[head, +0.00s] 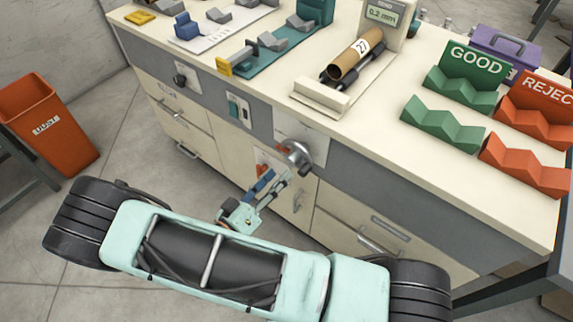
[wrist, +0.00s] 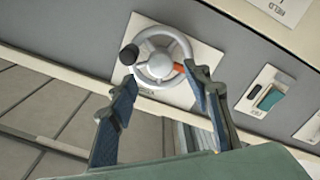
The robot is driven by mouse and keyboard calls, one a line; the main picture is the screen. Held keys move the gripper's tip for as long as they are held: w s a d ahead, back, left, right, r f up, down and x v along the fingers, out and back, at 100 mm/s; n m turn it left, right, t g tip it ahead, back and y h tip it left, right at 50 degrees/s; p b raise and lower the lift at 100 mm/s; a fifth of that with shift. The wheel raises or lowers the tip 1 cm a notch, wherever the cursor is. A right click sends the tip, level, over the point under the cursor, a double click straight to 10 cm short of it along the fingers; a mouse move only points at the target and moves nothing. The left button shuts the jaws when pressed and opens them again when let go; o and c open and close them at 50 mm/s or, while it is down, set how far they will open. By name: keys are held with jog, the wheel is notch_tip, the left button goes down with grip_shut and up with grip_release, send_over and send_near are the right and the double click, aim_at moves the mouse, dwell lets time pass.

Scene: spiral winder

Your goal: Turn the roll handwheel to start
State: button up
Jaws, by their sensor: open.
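The roll handwheel (head: 297,155) is a grey metal wheel on the front panel of the cream workbench. In the wrist view the handwheel (wrist: 161,50) shows spokes, a black crank knob at its left rim and an orange mark at lower right, with a pale plate behind. My gripper (head: 272,183) is open and empty, just in front of and below the wheel in the head view. In the wrist view the fingertips of my gripper (wrist: 160,75) straddle the wheel's lower part in the picture. I cannot tell whether they touch it.
A green switch (head: 239,110) sits on the panel left of the wheel, and a dark knob (head: 183,80) farther left. A brown roll marked 27 (head: 355,57) lies on the benchtop. Drawer handles (head: 379,240) stick out below. An orange bin (head: 45,125) stands on the floor at left.

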aim_at(289, 164)
jog(key=x, duration=0.5)
jog(key=c, duration=1.2)
jog(key=shift+o, duration=0.2)
